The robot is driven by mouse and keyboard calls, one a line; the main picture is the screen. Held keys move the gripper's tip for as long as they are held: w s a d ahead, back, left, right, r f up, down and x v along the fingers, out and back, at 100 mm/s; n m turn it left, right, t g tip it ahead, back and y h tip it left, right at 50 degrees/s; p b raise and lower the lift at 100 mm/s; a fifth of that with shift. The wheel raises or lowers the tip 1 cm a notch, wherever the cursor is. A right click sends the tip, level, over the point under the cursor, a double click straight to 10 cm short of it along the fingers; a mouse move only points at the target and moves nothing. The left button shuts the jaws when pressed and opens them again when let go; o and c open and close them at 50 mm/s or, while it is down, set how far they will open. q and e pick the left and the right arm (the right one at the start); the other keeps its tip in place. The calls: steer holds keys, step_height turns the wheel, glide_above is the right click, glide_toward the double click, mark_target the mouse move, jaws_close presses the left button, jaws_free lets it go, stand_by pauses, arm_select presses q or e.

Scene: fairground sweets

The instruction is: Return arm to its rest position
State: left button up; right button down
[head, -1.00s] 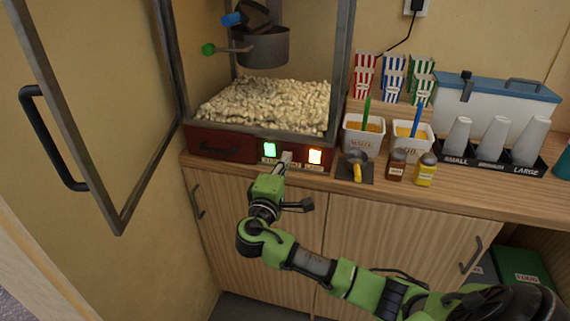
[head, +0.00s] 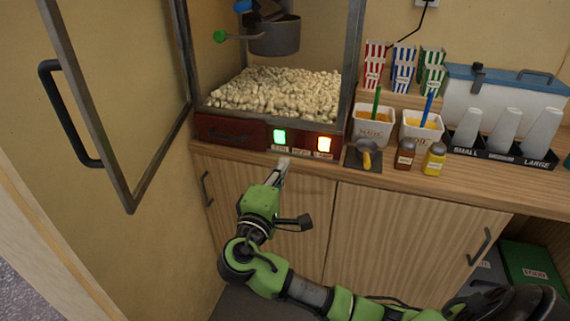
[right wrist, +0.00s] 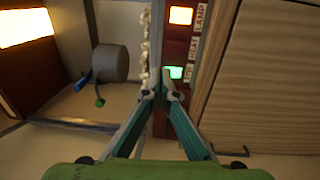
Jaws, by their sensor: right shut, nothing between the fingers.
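My right gripper (head: 283,165) is shut and empty, below and in front of the popcorn machine's red control panel (head: 230,134). It is apart from the panel in the head view. In the right wrist view its closed fingertips (right wrist: 160,88) show in front of the green lit switch (right wrist: 174,72). The green switch (head: 279,136) and the orange heat lamp switch (head: 324,144) are both lit. My right arm comes in from the lower right. My left gripper is not in view.
The machine's glass door (head: 135,190) stands open at the left. Popcorn (head: 275,92) fills the machine below a kettle (head: 275,38). The counter holds tubs, a scoop (head: 367,153), bottles, striped boxes and a cup holder (head: 500,155). A cabinet (head: 400,235) stands below.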

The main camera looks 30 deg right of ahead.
stand_by(0.5)
step_height(320, 180, down, 22)
steer(key=w+r+n+g+y, duration=0.1)
steer(key=w+n+g+y, duration=0.15)
steer(key=y, duration=0.25)
steer(key=s+a+f+g+y, duration=0.1)
steer(key=s+f, duration=0.2)
steer(key=f, duration=0.5)
steer(key=s+a+f+g+y, duration=0.15)
steer(key=s+f, duration=0.25)
steer(key=f, duration=0.4)
steer(key=s+f+y, duration=0.2)
steer(key=s+f, duration=0.1)
steer(key=f, duration=0.6)
steer(key=s+a+f+m+g+y, duration=0.3)
steer(key=s+f+g, duration=0.1)
steer(key=s+f, duration=1.35)
steer(key=s+a+f+m+g+y, duration=0.1)
steer(key=s+f+m, duration=0.1)
steer(key=s, duration=0.9)
steer(key=s+a+f+m+g, duration=0.1)
steer(key=s+a+f+m, duration=0.1)
steer(key=s, duration=1)
steer(key=shift+f+m+y, duration=0.35)
steer(key=shift+f+m, duration=0.3)
steer(key=shift+f, duration=0.2)
steer(key=shift+d, duration=0.1)
